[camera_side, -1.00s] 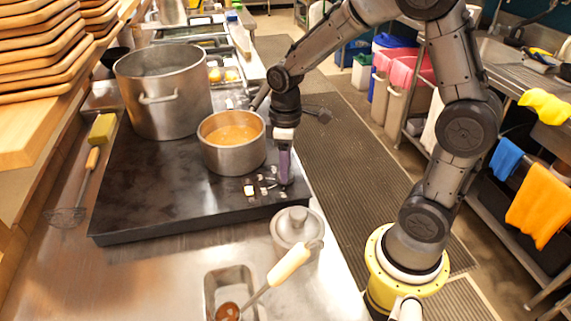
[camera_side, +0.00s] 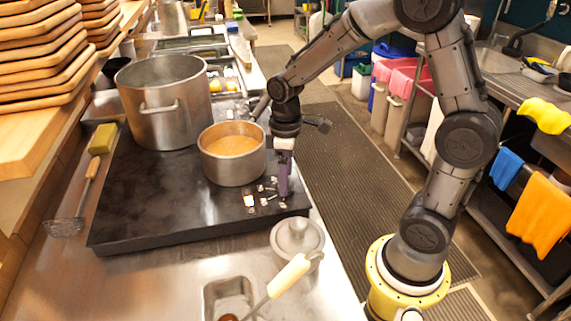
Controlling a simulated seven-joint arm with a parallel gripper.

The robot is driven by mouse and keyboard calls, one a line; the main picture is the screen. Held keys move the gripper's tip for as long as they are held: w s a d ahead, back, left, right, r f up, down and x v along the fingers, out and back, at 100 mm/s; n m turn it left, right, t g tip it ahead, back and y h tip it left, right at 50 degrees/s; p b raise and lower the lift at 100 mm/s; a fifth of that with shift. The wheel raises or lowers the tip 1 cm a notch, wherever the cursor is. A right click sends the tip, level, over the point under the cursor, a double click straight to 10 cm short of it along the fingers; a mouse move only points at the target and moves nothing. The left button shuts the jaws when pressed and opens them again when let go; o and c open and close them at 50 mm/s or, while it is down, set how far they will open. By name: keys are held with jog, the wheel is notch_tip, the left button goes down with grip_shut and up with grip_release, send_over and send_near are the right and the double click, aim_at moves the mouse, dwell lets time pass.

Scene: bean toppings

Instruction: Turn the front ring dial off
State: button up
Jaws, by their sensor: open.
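The black cooktop (camera_side: 150,215) lies on the steel counter, with a small cluster of pale dials and markings (camera_side: 250,200) near its front right corner. Which one is the front ring dial is too small to tell. My gripper (camera_side: 283,196) points down at the right side of this cluster, close to the cooktop surface. It looks open, with nothing visible between its fingers; whether it touches a dial cannot be told. A pot of orange-brown beans (camera_side: 232,165) stands on the cooktop just left of my gripper. A large steel pot (camera_side: 165,105) stands behind it.
A lidded steel container (camera_side: 297,240) and a white-handled ladle (camera_side: 290,275) over a steel insert (camera_side: 228,292) are in front of the cooktop. A strainer (camera_side: 68,226) and a yellow-green sponge (camera_side: 102,138) lie on the left. Trays (camera_side: 40,60) are stacked at upper left.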

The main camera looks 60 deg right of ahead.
notch_tip(320, 180, up, 14)
dwell(0.5)
jog(key=s+a+m+t, duration=0.2)
jog(key=s, duration=0.5)
jog(key=s+a+f+m+t, duration=0.1)
jog(key=s+a+m+t, duration=0.1)
jog(key=s, duration=0.6)
jog(key=shift+s+m+t, duration=0.25)
jog(key=shift+m+t, duration=0.05)
jog(key=shift+t, duration=0.5)
